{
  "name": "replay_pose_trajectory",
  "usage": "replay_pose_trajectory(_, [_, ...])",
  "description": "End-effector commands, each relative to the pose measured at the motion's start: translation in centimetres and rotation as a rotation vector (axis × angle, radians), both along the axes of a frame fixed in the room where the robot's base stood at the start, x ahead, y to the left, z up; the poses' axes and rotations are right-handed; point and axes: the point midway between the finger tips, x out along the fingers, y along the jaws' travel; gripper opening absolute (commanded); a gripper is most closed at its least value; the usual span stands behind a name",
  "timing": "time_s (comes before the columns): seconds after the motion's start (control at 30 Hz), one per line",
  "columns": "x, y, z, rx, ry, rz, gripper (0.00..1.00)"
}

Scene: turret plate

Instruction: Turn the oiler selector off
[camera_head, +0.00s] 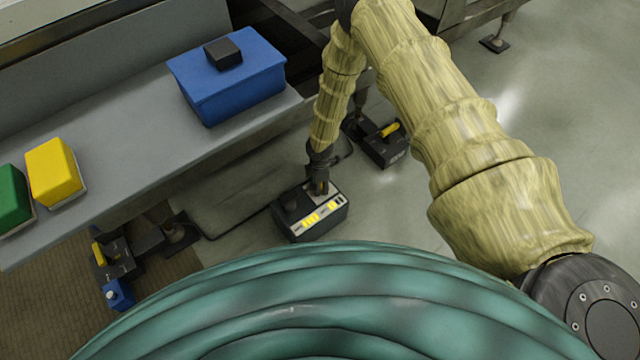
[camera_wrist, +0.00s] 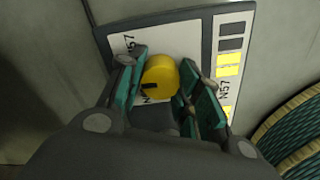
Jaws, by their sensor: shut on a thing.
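A round yellow knob (camera_wrist: 160,78) with a dark mark on its left side sits on a white label plate (camera_wrist: 232,28) in the wrist view; I take it for the oiler selector. My gripper (camera_wrist: 161,70) has one finger on each side of the knob and is shut on it. In the head view my gripper (camera_head: 319,186) reaches down to the top of a dark box (camera_head: 318,228) with a pale, yellow-marked plate. The knob is largely hidden there by the fingers. The lettering around the knob is partly covered.
Another dark unit with a yellow lever (camera_head: 390,129) stands behind the box, to the right. A grey bench (camera_head: 130,130) on the left carries a blue bin (camera_head: 232,85), a yellow block (camera_head: 53,172) and a green block (camera_head: 12,198). Open floor (camera_head: 540,110) lies at the right.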

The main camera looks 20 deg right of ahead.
Motion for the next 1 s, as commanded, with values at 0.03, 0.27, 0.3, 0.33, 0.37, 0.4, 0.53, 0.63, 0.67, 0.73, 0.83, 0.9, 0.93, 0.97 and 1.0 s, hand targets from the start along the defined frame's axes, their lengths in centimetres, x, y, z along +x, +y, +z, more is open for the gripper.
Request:
replay_pose_trajectory(0.03, [0.07, -0.19, 0.03, -0.002, -0.001, 0.014, 0.10])
replay_pose_trajectory(0.27, [0.08, -0.20, 0.02, -0.002, -0.001, 0.057, 0.10])
replay_pose_trajectory(0.3, [0.08, -0.20, 0.02, -0.002, -0.001, 0.060, 0.10])
replay_pose_trajectory(0.33, [0.08, -0.20, 0.02, -0.002, -0.001, 0.061, 0.10])
replay_pose_trajectory(0.37, [0.08, -0.20, 0.02, -0.002, -0.001, 0.062, 0.10])
replay_pose_trajectory(0.4, [0.09, -0.20, 0.02, -0.002, -0.001, 0.063, 0.10])
replay_pose_trajectory(0.53, [0.09, -0.21, 0.01, -0.002, -0.001, 0.063, 0.10])
replay_pose_trajectory(0.63, [0.10, -0.21, 0.02, -0.002, -0.001, 0.062, 0.10])
replay_pose_trajectory(0.67, [0.10, -0.21, 0.02, -0.002, -0.001, 0.062, 0.10])
replay_pose_trajectory(0.73, [0.10, -0.21, 0.02, -0.002, -0.001, 0.062, 0.43])
replay_pose_trajectory(0.83, [0.08, -0.14, 0.01, -0.002, -0.001, 0.063, 0.57])
replay_pose_trajectory(0.9, [0.07, -0.09, 0.01, -0.001, -0.001, 0.063, 0.57])
replay_pose_trajectory(0.93, [0.06, -0.07, 0.01, -0.001, -0.001, 0.063, 0.57])
replay_pose_trajectory(0.97, [0.07, -0.05, 0.01, -0.001, -0.001, 0.063, 0.57])
replay_pose_trajectory(1.0, [0.06, -0.04, 0.00, -0.001, -0.001, 0.063, 0.57])
